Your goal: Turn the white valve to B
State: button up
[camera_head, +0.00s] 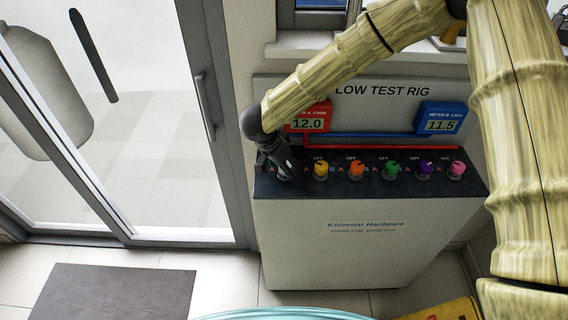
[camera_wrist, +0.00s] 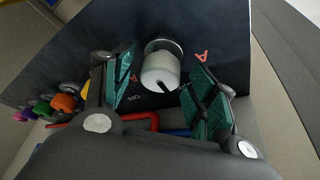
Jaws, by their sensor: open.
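The white valve (camera_wrist: 160,70) is a round white knob on the dark panel (camera_wrist: 215,35), and it sits between the two finger pads in the wrist view. A dark mark shows on its lower side, towards the word OFF. A red letter A is printed to its right; its B mark is hidden. My gripper (camera_wrist: 164,75) is open around the knob, with gaps showing beside the pads. In the head view my gripper (camera_head: 280,168) is over the left end of the panel and hides the white valve.
Yellow (camera_head: 320,169), orange (camera_head: 357,169), green (camera_head: 392,168), purple (camera_head: 425,168) and pink (camera_head: 457,169) knobs stand in a row to the right. Behind are a red meter (camera_head: 309,121) reading 12.0, a blue meter (camera_head: 440,118) reading 11.5, and pipes. A glass door (camera_head: 120,150) is left.

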jog(key=c, duration=1)
jog(key=shift+r+m+p, duration=0.1)
jog(key=shift+m+p, duration=0.2)
jog(key=shift+p, duration=0.15)
jog(key=shift+m+g+p, duration=0.3)
jog(key=shift+m+p, duration=0.2)
jog(key=shift+p, duration=0.05)
jog(key=m+g+h+p, duration=0.1)
jog(key=m+p, duration=0.1)
jog(key=m, duration=0.1)
jog(key=shift+w+a+m, duration=0.1)
jog(key=shift+m, duration=0.2)
jog(key=m+g+p, duration=0.1)
jog(key=m, duration=0.2)
jog(key=shift+w+p, duration=0.1)
jog(key=shift+p, duration=0.3)
jog(key=shift+w+m+g+p, duration=0.15)
jog(key=shift+m+g, duration=0.3)
jog(key=shift+m, duration=0.5)
jog(key=shift+s+m+g+p, duration=0.15)
jog(key=shift+m+g, duration=0.3)
jog(key=shift+m, duration=0.5)
jog(key=shift+w, duration=0.1)
